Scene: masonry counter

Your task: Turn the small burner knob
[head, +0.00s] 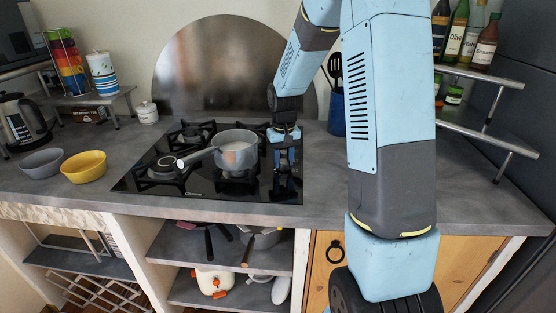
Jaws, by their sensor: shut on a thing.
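My gripper (286,188) points down over the right end of the black gas cooktop (135,183). It is shut on a knob at the cooktop's right side. The knob is hidden by the gripper and too small to make out, so I cannot tell how far it is turned. A grey saucepan (236,157) stands on a burner just left of my gripper, its handle pointing left. Black burner grates (163,171) show left of the pan.
A grey bowl (41,163) and a yellow bowl (84,167) stand left of the cooktop. A dark blue utensil holder (337,115) stands behind my arm. Bottles (484,50) stand on a rack at right. A metal backsplash (215,70) rises behind.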

